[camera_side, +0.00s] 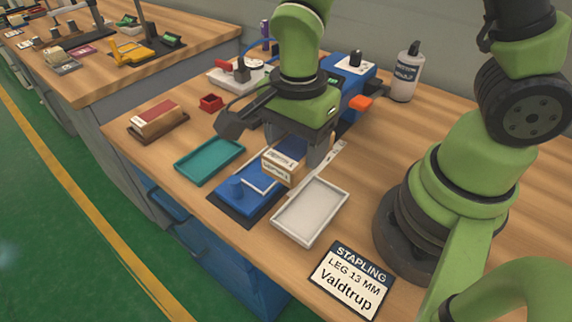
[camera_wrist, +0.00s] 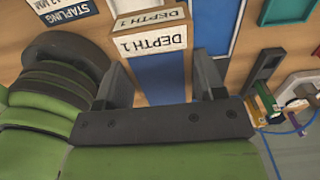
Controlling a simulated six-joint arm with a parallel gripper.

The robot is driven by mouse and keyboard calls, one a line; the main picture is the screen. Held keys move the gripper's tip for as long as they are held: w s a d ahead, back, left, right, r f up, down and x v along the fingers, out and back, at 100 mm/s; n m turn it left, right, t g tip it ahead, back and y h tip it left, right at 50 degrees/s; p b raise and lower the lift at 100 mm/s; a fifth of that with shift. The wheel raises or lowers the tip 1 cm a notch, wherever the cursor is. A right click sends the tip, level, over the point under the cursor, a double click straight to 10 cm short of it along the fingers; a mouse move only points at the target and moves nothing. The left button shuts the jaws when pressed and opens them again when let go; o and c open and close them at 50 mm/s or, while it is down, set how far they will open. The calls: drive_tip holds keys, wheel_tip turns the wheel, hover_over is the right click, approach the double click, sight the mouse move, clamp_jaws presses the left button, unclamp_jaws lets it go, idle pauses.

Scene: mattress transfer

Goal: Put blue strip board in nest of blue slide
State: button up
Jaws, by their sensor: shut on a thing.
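My gripper (camera_side: 298,148) is shut on the blue strip board (camera_side: 292,147), a block with a blue top and a pale labelled end. In the wrist view the board (camera_wrist: 161,78) lies between my two fingers (camera_wrist: 162,84), and its end label reads "DEPTH 1". I cannot tell how large any gap is. The slide also shows in the wrist view (camera_wrist: 222,25).
A white tray (camera_side: 311,212) lies right of the slide and a teal tray (camera_side: 209,160) left of it. A stapling sign (camera_side: 350,281) lies at the front. A blue machine (camera_side: 350,80), bottle (camera_side: 405,75), red bin (camera_side: 211,103) and brown-and-red block (camera_side: 157,121) stand farther back.

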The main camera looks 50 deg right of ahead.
drive_tip(key=w+d+r, duration=0.1)
drive_tip(key=w+d, duration=0.1)
drive_tip(key=w, duration=0.6)
wheel_tip(320, 180, down, 9)
drive_tip(key=shift+w+d+f, duration=0.1)
drive_tip(key=shift+d+f, duration=0.05)
drive_tip(key=shift+f, duration=0.05)
drive_tip(key=o, duration=1)
drive_tip(key=shift+f, duration=0.15)
